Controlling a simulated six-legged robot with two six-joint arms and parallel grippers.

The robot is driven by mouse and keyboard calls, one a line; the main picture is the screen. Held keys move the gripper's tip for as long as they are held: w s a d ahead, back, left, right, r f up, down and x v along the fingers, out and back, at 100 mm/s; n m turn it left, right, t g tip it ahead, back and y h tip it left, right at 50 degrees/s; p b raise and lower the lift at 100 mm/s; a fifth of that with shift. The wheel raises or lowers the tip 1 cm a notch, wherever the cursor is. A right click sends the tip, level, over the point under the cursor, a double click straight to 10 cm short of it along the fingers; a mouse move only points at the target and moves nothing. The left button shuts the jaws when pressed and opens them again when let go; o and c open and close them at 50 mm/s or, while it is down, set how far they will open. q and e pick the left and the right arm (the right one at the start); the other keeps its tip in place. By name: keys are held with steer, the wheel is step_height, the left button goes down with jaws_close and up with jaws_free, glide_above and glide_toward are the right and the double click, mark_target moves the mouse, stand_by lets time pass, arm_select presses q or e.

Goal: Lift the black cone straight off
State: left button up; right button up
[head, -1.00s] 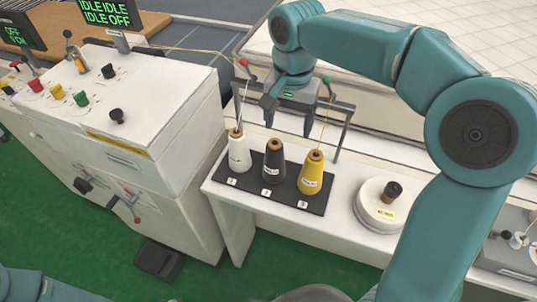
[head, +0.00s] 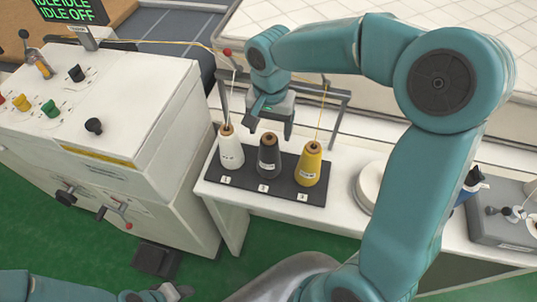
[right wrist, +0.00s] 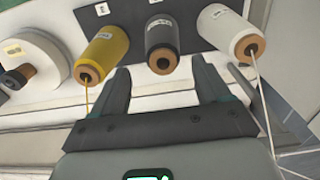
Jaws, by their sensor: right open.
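The black cone (head: 268,160) with a brown top stands upright in the middle of a dark board (head: 243,184), between a white cone (head: 231,152) and a yellow cone (head: 309,168). My right gripper (head: 270,127) is open and empty, its fingers pointing down just above and behind the black cone's top. In the right wrist view, the black cone (right wrist: 161,32) lies ahead of the gap between the open fingers (right wrist: 160,78), apart from them. Part of my left gripper (head: 170,292) shows at the bottom left edge; its jaws are unclear.
Yarn strands rise from the white and yellow cones to a metal rack (head: 340,100) behind them. A white machine (head: 130,110) with knobs stands left. A round white object (head: 369,185) sits right of the board, partly behind my right arm.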

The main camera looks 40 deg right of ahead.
mark_target(269, 142)
step_height(269, 142, down, 6)
steer(key=shift+w+p, duration=0.15)
steer(key=shift+p, duration=0.55)
steer(key=shift+w+f, duration=0.15)
steer(key=shift+f, duration=0.05)
steer(key=shift+a+r, duration=0.1)
steer(key=shift+r, duration=0.05)
steer(key=c, duration=0.5)
jaws_close()
